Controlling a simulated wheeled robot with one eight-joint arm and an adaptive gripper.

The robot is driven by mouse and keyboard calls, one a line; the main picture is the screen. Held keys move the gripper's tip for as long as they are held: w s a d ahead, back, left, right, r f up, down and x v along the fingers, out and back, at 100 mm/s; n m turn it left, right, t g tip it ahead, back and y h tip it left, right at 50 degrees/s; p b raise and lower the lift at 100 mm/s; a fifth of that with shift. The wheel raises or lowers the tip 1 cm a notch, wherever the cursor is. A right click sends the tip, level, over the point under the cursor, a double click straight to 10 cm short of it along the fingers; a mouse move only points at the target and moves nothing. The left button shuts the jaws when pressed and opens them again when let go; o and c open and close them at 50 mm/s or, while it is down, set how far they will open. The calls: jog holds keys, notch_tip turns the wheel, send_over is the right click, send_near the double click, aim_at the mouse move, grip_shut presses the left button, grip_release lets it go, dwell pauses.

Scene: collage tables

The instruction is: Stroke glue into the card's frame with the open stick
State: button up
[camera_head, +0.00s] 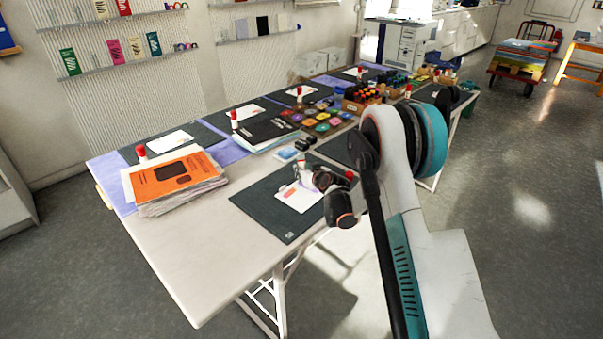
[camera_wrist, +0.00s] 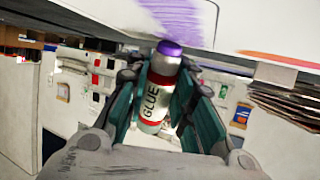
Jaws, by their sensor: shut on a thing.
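My gripper (camera_wrist: 158,95) is shut on the glue stick (camera_wrist: 153,98), a white tube with red bands and the word GLUE. Its cap is off and its purple tip (camera_wrist: 170,48) points at the white card (camera_wrist: 240,30). The tip is at or very near the card; I cannot tell whether it touches. Purple streaks (camera_wrist: 185,15) show on the card close to the tip. In the head view the card (camera_head: 292,202) lies on a dark mat (camera_head: 265,212), partly hidden by my gripper, and an orange mark shows on it.
An orange folder on a paper stack (camera_head: 177,180) lies left of the mat. Behind are a dark book (camera_head: 262,128), a tray of coloured pads (camera_head: 322,120) and a box of bottles (camera_head: 361,97). The table's front left (camera_head: 195,260) is bare.

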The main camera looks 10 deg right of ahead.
jog(key=shift+w+d, duration=0.15)
jog(key=shift+d, duration=0.25)
jog(key=shift+s+d, duration=0.7)
jog(key=shift+s, duration=0.3)
jog(key=shift+s+d, duration=0.7)
jog(key=shift+s, duration=0.25)
jog(key=shift+s+d+f, duration=0.1)
jog(key=shift+s+d, duration=0.3)
jog(key=shift+s, duration=0.2)
jog(key=shift+w+d, duration=0.75)
jog(key=shift+d, duration=0.1)
jog(key=shift+w+a, duration=0.8)
jog(key=shift+w, duration=0.15)
jog(key=shift+w+a, duration=0.75)
jog(key=shift+w, duration=0.2)
